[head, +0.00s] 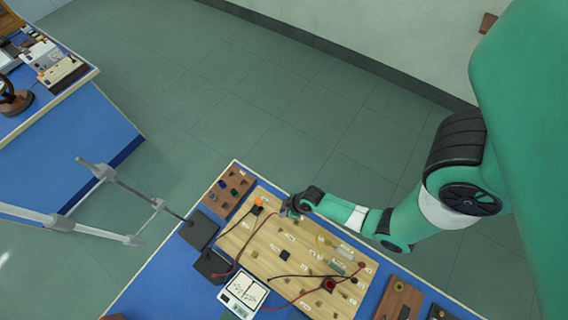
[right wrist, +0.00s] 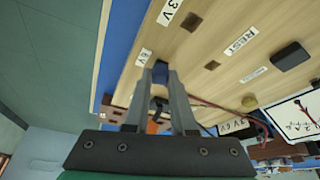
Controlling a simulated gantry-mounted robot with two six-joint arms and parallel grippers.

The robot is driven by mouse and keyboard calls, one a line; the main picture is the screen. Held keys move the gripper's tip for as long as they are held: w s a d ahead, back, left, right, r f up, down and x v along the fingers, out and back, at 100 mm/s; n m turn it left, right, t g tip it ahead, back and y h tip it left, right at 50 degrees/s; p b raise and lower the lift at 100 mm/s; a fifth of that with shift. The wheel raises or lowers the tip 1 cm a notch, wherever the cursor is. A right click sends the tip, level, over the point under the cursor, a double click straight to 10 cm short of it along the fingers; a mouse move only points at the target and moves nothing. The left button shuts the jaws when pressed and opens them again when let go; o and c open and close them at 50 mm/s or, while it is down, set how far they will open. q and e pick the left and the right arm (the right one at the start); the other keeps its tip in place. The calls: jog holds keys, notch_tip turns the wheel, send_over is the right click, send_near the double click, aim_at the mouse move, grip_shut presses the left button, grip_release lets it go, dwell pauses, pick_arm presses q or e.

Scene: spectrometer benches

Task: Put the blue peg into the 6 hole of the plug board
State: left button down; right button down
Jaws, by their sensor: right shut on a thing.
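The plug board (head: 262,243) is a light wooden panel with holes, labels and wires. It also fills the upper part of the right wrist view (right wrist: 215,45). My right gripper (head: 290,209) is at the board's far edge in the head view. In the right wrist view its fingers are shut on the blue peg (right wrist: 160,70), mostly hidden between the fingertips. The peg is close beside the "6 V" label (right wrist: 143,57). I cannot tell whether its tip is in a hole. My left gripper is not in view.
A brown block with coloured pegs (head: 238,201) lies left of the board. Dark boxes (head: 211,264) and a white meter (head: 243,293) stand at its near left. Red and black wires cross the board. A second blue bench (head: 75,145) is at the left.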

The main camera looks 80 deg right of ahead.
jog(key=c, duration=0.7)
grip_release()
jog(key=shift+o, duration=0.2)
jog(key=p+v, duration=0.7)
jog(key=v, duration=0.4)
jog(key=shift+r+p, duration=0.25)
jog(key=shift+p, duration=0.15)
